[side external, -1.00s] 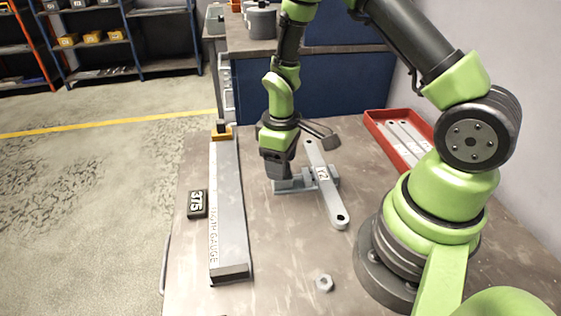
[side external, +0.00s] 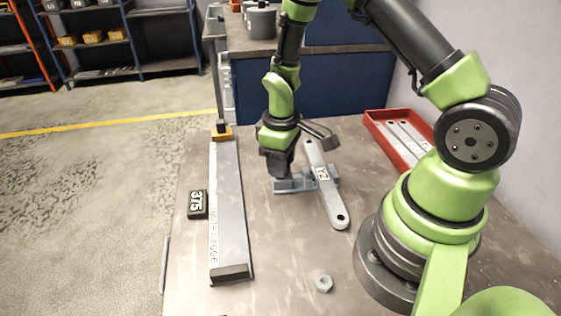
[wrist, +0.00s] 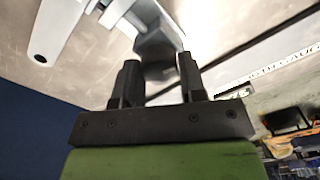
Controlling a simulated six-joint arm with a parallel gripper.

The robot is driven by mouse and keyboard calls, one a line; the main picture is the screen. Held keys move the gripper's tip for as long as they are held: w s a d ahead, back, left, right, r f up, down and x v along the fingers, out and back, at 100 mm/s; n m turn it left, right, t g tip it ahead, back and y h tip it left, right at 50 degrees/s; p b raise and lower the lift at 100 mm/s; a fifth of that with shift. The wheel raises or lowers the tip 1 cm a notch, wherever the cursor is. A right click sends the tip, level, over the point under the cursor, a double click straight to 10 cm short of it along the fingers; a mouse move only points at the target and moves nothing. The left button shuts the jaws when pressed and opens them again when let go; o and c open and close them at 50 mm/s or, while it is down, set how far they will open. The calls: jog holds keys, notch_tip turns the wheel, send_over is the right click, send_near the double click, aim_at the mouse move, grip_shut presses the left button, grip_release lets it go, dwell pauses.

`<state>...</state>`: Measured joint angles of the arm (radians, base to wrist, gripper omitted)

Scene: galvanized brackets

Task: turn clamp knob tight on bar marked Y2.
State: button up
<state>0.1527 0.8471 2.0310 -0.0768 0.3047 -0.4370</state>
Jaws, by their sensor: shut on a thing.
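The flat grey bar marked Y2 (side external: 332,203) lies on the bench, and its label faces up. A grey clamp (side external: 297,184) sits across the bar at its middle and reaches left under my gripper (side external: 278,176). In the wrist view, the bar (wrist: 62,22) is at upper left and the clamp (wrist: 152,22) is at top centre. My gripper (wrist: 159,68) is shut on the dark clamp knob (wrist: 157,72), with one finger on each side of it. The knob is mostly hidden by the jaws in the side view.
A long length gauge (side external: 228,210) lies to the left, with a black 375 block (side external: 197,204) beside it. A loose nut (side external: 324,283) is near the front. A red tray (side external: 374,127) holding several bars is at back right.

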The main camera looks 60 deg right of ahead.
jog(key=m, duration=0.8)
jog(key=shift+m, duration=0.3)
jog(key=m, duration=0.6)
jog(key=shift+m, duration=0.4)
jog(key=o, duration=0.8)
jog(key=shift+r, duration=3.05)
